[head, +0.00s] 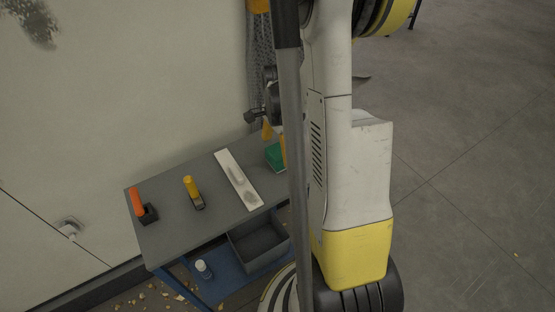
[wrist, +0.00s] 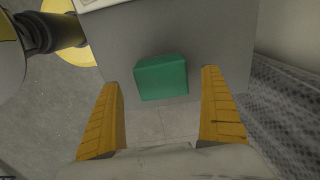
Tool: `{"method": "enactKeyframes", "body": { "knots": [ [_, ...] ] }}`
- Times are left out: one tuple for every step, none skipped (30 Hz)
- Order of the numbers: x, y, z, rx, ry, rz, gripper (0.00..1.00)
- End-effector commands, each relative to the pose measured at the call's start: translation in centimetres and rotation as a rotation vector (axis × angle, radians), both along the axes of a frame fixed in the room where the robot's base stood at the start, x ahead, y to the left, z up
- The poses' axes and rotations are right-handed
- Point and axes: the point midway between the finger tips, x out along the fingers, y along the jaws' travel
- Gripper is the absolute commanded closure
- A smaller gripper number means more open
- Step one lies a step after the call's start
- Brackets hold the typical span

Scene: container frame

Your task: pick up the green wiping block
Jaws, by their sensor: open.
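The green wiping block (wrist: 161,78) lies on the grey table top near its edge, in the middle of the wrist view. In the head view the green wiping block (head: 274,156) shows partly at the table's right end, with my arm and gripper hiding the rest. My gripper (wrist: 164,112) is open, with one yellow finger on each side of the block's near end in the picture. The fingers stand apart from the block and nothing is between them. In the head view only bits of the yellow fingers of my gripper (head: 276,141) show.
The grey table (head: 178,225) also bears an orange-handled tool (head: 138,203), a yellow-handled tool (head: 191,187) and a white board (head: 229,167) with a dark smudge. A grey bin (head: 259,246) and a small white bottle (head: 203,268) stand below. A wall runs behind; mesh (wrist: 285,105) shows at right.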

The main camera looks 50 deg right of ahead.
Motion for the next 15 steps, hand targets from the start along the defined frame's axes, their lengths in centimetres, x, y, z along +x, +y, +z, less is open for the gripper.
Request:
{"method": "enactKeyframes", "body": {
  "knots": [
    [0.0,-0.1,-1.2,0.000,0.000,0.000,0.07],
    [0.0,-0.1,-1.8,0.000,0.000,0.000,0.07],
    [0.1,-0.2,-2.5,0.000,0.000,0.000,0.07],
    [0.1,-0.2,-3.0,0.000,0.000,0.000,0.07],
    [0.1,-0.2,-3.4,0.000,0.000,0.001,0.07],
    [0.1,-0.2,-3.8,0.000,0.000,0.001,0.07],
    [0.1,-0.2,-4.0,0.000,0.000,0.001,0.07],
    [0.1,-0.2,-4.1,0.000,-0.001,0.001,0.07],
    [0.1,-0.2,-4.1,0.000,-0.001,0.001,0.07],
    [0.1,-0.2,-4.1,0.000,-0.001,0.001,0.07],
    [0.1,-0.2,-4.0,0.000,-0.001,0.001,0.07],
    [0.0,-0.2,-4.0,0.000,0.000,0.001,0.07],
    [0.0,-0.2,-4.0,0.000,0.000,0.001,0.07],
    [0.0,-0.2,-4.0,0.000,0.000,0.001,0.10],
    [0.0,-0.2,-4.0,0.000,0.000,0.001,0.22]
  ]
}}
